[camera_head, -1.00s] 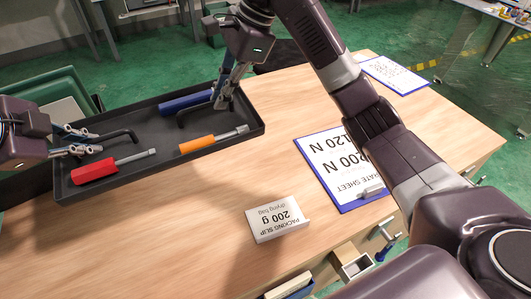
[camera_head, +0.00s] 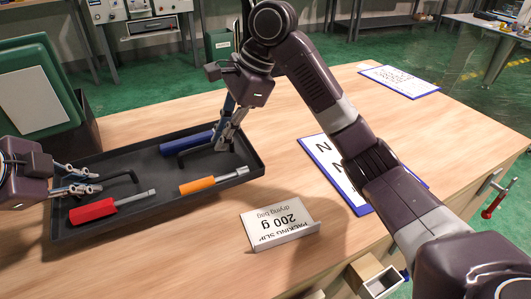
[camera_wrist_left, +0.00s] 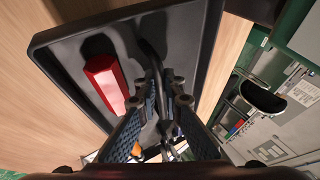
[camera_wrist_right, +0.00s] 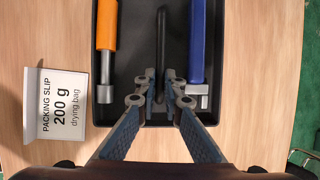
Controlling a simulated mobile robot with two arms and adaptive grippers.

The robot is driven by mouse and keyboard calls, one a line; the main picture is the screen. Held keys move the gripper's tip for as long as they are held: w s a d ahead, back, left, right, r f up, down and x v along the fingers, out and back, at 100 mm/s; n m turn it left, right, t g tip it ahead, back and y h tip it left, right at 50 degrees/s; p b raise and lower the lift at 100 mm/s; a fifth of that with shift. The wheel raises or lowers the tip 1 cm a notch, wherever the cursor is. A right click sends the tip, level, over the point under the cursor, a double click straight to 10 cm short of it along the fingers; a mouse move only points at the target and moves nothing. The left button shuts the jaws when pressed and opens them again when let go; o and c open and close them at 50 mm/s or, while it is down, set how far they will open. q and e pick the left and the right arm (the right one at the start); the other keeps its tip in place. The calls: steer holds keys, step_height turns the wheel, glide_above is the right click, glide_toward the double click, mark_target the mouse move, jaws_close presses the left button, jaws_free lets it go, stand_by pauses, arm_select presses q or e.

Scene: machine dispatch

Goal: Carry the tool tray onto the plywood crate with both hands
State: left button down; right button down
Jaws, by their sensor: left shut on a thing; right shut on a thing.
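The black tool tray (camera_head: 150,225) lies along the left half of the workbench in the head view. My left gripper (camera_head: 98,182) is shut on the dark handle (camera_head: 122,174) at the tray's left end. My right gripper (camera_head: 221,145) is shut on the other handle (camera_head: 192,153) at the right end, also seen in the right wrist view (camera_wrist_right: 160,75). I cannot tell whether the tray touches the bench. I cannot make out a plywood crate.
A white packing slip stand (camera_head: 280,222) is on the bench (camera_head: 190,270), just in front of the tray's right end. A blue-edged sheet (camera_head: 325,160) lies partly behind my right arm. A green bin (camera_head: 70,75) stands at the left. Another sheet (camera_head: 400,80) lies far right.

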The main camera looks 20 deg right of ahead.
mark_target(93, 200)
arm_select(q)
steer(key=shift+f, duration=0.15)
steer(key=shift+f, duration=0.15)
arm_select(e)
steer(key=shift+f, duration=0.2)
